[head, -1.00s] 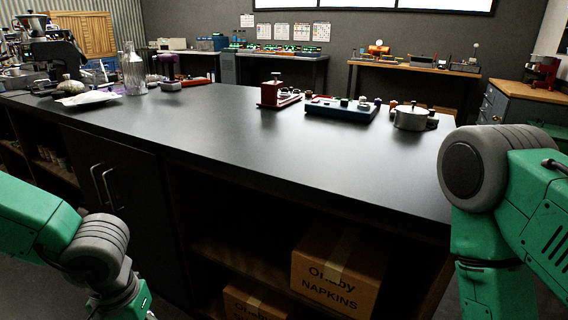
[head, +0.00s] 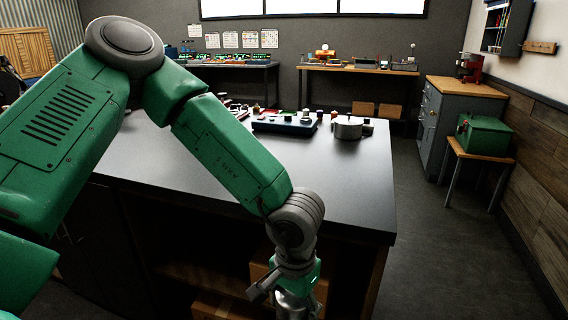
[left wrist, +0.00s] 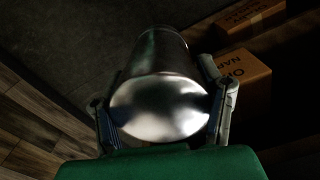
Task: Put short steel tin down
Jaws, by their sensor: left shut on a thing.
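The steel tin (left wrist: 160,85) is a shiny cylinder that fills the middle of the left wrist view, its round end facing the camera. My left gripper (left wrist: 163,88) has one finger on each side of the tin and is shut on it. In the head view, my left arm reaches across from the left. The left gripper (head: 290,293) hangs low at the bottom edge, in front of the dark counter (head: 345,190) and below its top. The tin's lower part is cut off there. My right gripper is out of view.
Cardboard boxes (left wrist: 243,82) sit in the open shelf below the counter. On the counter's far side are a blue tray (head: 285,126) and a round metal device (head: 347,131). The counter's near right area is clear. A green box (head: 484,135) stands on a stool at right.

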